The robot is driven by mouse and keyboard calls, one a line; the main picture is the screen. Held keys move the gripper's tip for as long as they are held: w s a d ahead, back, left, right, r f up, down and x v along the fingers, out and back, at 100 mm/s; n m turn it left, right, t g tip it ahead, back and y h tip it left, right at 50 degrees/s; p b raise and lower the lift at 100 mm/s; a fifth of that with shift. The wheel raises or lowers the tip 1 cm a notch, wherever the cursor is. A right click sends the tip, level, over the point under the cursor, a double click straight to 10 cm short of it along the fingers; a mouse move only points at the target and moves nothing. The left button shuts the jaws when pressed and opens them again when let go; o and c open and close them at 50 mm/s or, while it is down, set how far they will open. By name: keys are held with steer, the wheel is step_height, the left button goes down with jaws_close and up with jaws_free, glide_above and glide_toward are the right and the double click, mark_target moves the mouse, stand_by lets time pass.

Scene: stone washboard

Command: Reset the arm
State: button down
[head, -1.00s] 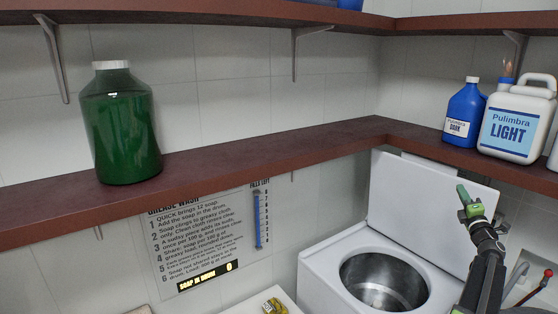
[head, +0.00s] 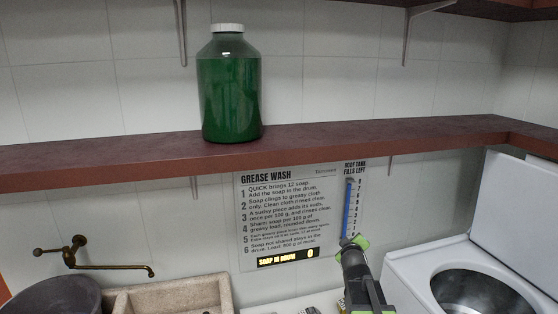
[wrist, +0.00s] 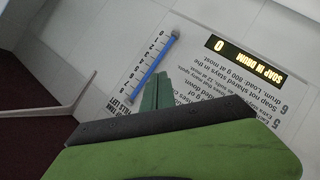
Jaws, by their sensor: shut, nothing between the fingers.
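My gripper (head: 354,244) shows in the head view at the lower middle, just under the blue level bar of the wall sign. It has green fingers on a dark arm, and it holds nothing. In the wrist view the green fingers (wrist: 156,92) are together, pointing at the wall sign, which appears turned upside down. My arm (head: 362,285) rises from the bottom edge of the head view, left of the washing machine.
The open washer (head: 405,277) stands at the right with its lid up. A shelf (head: 330,140) crosses above, bearing a green bottle (head: 229,90). The "Grease Wash" sign (head: 285,215) hangs behind. A stone sink (head: 180,295), brass tap (head: 90,258) and dark tub (head: 50,297) are at lower left.

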steer(key=s+a+f+m+g+y, duration=0.1)
steer(key=s+a+f+m+g, duration=0.1)
steer(key=s, duration=0.6)
steer(key=s+a+f+m+g+y, duration=0.1)
steer(key=s+a+f+g, duration=0.3)
steer(key=s, duration=0.5)
steer(key=s+a+f+m+g+y, duration=0.1)
steer(key=s+a+f+m+g, duration=0.2)
steer(key=s+f+g, duration=0.3)
steer(key=s+f+m, duration=0.1)
steer(key=s+f, duration=0.1)
steer(key=s, duration=0.1)
steer(key=shift+s+a+f+g, duration=0.25)
steer(key=shift+a+f+g, duration=0.1)
steer(key=shift+g, duration=0.05)
steer(key=shift+d, duration=0.1)
